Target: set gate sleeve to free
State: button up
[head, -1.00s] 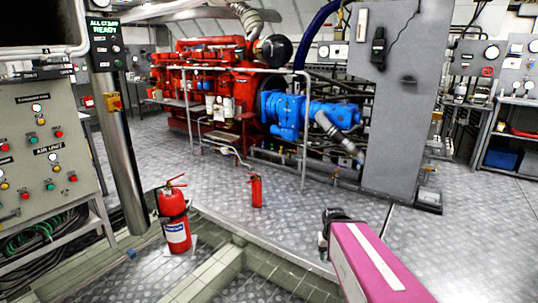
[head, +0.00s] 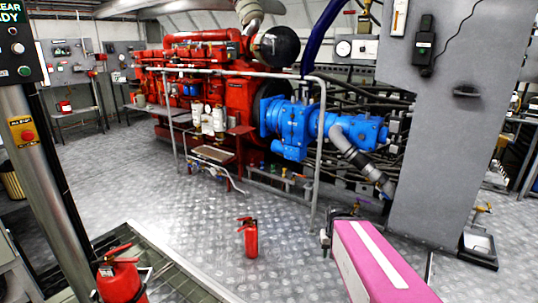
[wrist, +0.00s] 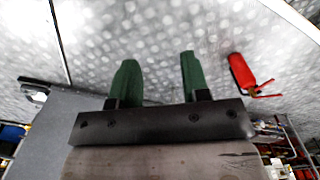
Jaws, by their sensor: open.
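I cannot make out the gate sleeve in either view. In the head view, the blue hydraulic unit (head: 295,130) sits behind a grey rail, joined to the red diesel engine (head: 215,90). My gripper (wrist: 155,75) shows in the wrist view with its two green fingers apart and nothing between them, above the patterned metal floor (wrist: 220,35). In the head view, the end of my arm is at the lower right, in front of the blue unit and well apart from it.
A grey panel (head: 450,110) stands right of the blue unit. A small fire extinguisher (head: 249,237) stands on the floor ahead, and a larger one (head: 120,282) at lower left. A metal post (head: 40,170) is at left.

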aim_at(217, 72)
jog(key=i+u, duration=0.1)
jog(key=i, duration=0.5)
jog(key=i+l+u, duration=0.1)
jog(key=i, duration=0.5)
jog(key=i+l, duration=0.2)
jog(key=i, duration=0.45)
jog(key=j+u, duration=0.05)
